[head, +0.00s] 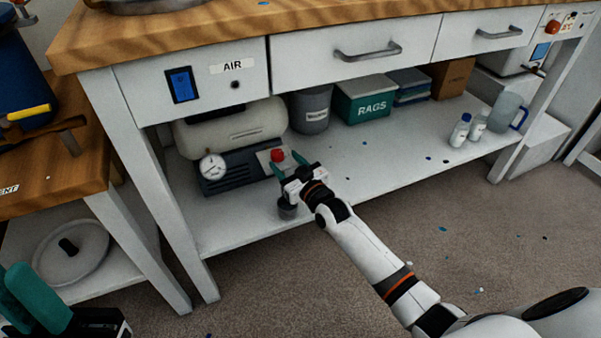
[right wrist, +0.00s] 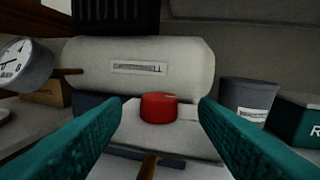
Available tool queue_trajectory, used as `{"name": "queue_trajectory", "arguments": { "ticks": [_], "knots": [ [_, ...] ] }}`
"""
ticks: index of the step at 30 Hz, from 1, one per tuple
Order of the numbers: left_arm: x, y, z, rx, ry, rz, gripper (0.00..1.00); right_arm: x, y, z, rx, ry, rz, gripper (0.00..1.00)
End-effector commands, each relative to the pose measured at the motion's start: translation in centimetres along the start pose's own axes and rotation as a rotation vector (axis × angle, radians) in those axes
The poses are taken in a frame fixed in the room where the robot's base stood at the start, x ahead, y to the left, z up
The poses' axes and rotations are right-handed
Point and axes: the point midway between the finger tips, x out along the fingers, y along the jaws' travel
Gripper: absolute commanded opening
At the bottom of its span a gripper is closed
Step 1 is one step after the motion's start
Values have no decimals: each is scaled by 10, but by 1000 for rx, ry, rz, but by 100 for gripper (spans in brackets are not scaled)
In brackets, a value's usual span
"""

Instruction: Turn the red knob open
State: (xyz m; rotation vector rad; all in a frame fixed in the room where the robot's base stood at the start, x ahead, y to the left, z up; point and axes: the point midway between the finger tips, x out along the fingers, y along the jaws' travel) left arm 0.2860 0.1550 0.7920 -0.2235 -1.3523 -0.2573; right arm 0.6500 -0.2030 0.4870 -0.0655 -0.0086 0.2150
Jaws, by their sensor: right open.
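The red knob (head: 277,155) sits on a pale block at the right end of the compressor on the lower shelf. In the right wrist view the red knob (right wrist: 158,107) is upright, near the middle of the picture and beyond the fingertips. My right gripper (head: 288,162) is open, with its teal fingers on either side of the line to the knob; in the wrist view its fingers (right wrist: 160,110) do not touch the knob. My left gripper (head: 40,305) shows only in part at the lower left; its teal fingers are cut off by the picture's edge.
The compressor has a cream tank (head: 232,128) and a round gauge (head: 212,167). A grey bin (head: 311,112) and a green RAGS box (head: 363,104) stand to the right. The workbench drawers (head: 355,48) overhang the shelf. The right half of the lower shelf (head: 390,155) is mostly clear.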

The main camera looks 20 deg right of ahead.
Motion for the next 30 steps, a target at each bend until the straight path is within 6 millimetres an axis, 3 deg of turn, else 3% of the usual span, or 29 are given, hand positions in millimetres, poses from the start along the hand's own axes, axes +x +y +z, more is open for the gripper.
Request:
{"name": "queue_trajectory", "arguments": {
  "ticks": [6, 12, 30],
  "knots": [
    [21, 0, 6, -1, 2, 2, 17, -49, -1, 3, -1, 3, 0, 54],
    [28, 0, 6, -1, 8, 1, 17, -76, 0, 2, 0, 1, 0, 54],
    [29, 0, 5, -1, 12, 1, 17, -83, 0, 1, -1, -1, -1, 54]
  ]
}}
